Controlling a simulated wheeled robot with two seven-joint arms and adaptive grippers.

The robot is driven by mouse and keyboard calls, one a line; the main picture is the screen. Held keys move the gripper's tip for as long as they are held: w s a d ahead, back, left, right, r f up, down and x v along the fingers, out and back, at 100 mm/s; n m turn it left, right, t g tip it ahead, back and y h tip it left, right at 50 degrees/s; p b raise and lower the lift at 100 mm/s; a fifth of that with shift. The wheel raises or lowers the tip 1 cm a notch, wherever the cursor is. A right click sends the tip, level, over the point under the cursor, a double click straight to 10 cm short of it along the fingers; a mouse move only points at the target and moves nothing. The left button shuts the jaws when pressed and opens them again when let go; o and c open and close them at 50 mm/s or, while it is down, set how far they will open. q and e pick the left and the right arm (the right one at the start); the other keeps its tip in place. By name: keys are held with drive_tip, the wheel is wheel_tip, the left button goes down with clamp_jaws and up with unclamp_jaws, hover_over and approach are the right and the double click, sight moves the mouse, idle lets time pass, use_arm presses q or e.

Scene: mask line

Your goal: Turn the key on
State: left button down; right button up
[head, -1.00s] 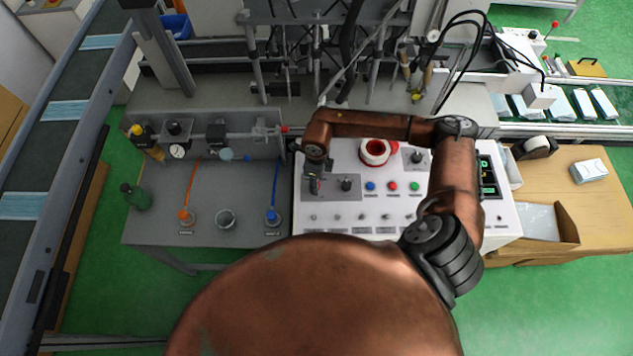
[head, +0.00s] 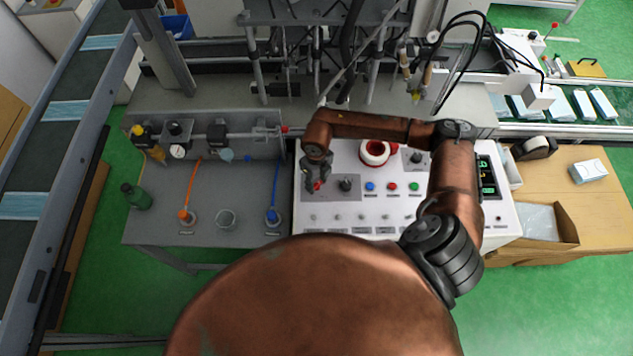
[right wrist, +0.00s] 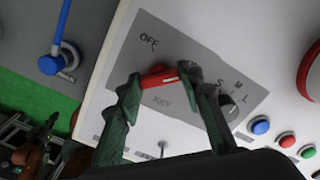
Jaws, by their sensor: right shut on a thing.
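The key (right wrist: 158,77) has a red grip and sits in the key switch on the grey plate (right wrist: 185,30) marked OFF and KEY, on the white control panel (head: 350,220). My right gripper (head: 316,186) is over the panel's left part, and its fingers (right wrist: 168,88) are closed on the red key in the right wrist view. A bit of red shows between the fingers in the head view. The fingers hide part of the plate's lettering, so I cannot tell whether the key stands at on. My left gripper is not in view.
A black selector knob (head: 346,184) stands just right of the key. Blue (head: 370,186), red (head: 392,186) and green (head: 414,187) buttons follow. A red-and-white emergency stop (head: 375,152) is behind them. A blue hose (head: 275,190) rises left of the panel.

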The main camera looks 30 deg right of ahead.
sight(317, 184)
drive_tip(key=shift+w, duration=0.1)
drive_tip(key=o, duration=1.2)
drive_tip(key=shift+c, duration=0.2)
drive_tip(key=shift+r, duration=0.15)
wheel_tip(317, 184, up, 12)
